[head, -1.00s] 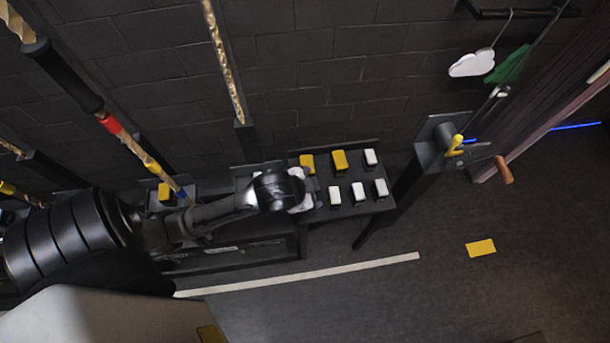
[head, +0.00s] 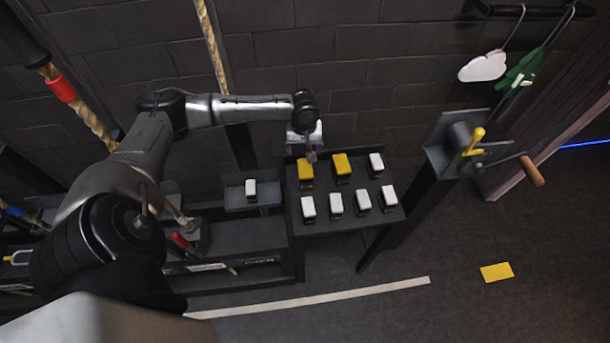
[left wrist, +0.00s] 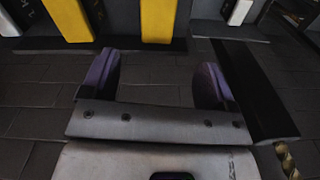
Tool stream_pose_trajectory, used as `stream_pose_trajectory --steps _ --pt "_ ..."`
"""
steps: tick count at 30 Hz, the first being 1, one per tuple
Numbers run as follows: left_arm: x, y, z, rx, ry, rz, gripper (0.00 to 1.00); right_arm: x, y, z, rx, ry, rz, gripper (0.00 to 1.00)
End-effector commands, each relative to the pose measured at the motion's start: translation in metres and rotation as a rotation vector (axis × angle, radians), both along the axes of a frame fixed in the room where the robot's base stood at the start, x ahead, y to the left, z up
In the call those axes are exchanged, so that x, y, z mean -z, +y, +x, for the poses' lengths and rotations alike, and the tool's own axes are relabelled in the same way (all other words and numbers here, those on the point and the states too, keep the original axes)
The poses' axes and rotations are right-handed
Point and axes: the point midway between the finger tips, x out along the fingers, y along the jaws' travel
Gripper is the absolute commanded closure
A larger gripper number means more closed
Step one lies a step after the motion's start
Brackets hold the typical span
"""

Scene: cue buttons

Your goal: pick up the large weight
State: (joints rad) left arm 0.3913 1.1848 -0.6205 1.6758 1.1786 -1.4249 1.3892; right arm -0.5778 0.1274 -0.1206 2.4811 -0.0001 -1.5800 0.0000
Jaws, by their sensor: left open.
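My left gripper (head: 311,154) is over the back edge of the button table, close to the wall, with nothing visible in it. In the left wrist view its two purple-padded fingers (left wrist: 155,82) stand wide apart with empty space between them. I cannot make out a large weight in either view. Two yellow buttons (head: 305,171) (head: 342,168) stand in the back row below and right of the gripper. In the left wrist view a yellow button (left wrist: 159,20) stands beyond the fingers. My right gripper is not in view.
Several white buttons (head: 336,204) stand on the dark table (head: 330,225). One white button (head: 250,188) is on a small shelf at left. A crank (head: 530,170) and yellow lever (head: 475,140) are on a post at right. A rope (head: 213,55) hangs nearby. The right floor is mostly clear.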

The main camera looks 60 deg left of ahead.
Motion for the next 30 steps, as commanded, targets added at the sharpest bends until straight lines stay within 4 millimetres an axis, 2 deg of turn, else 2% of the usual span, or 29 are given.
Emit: stream_pose_trajectory --steps 5,12,18,26,30 --pt "0.009 -0.002 0.000 -0.098 0.001 -0.015 0.19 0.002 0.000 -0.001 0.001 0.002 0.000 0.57" --pt "0.050 -0.003 0.000 -0.114 0.001 -0.015 0.19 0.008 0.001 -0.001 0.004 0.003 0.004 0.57" --pt "0.076 -0.003 0.000 -0.112 -0.001 -0.014 0.19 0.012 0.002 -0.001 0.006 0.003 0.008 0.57" --pt "0.089 -0.003 0.000 -0.110 0.000 -0.015 0.19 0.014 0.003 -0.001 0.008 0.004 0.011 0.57" --pt "0.105 -0.004 0.000 -0.110 0.000 -0.015 0.19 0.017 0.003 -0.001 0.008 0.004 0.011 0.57"
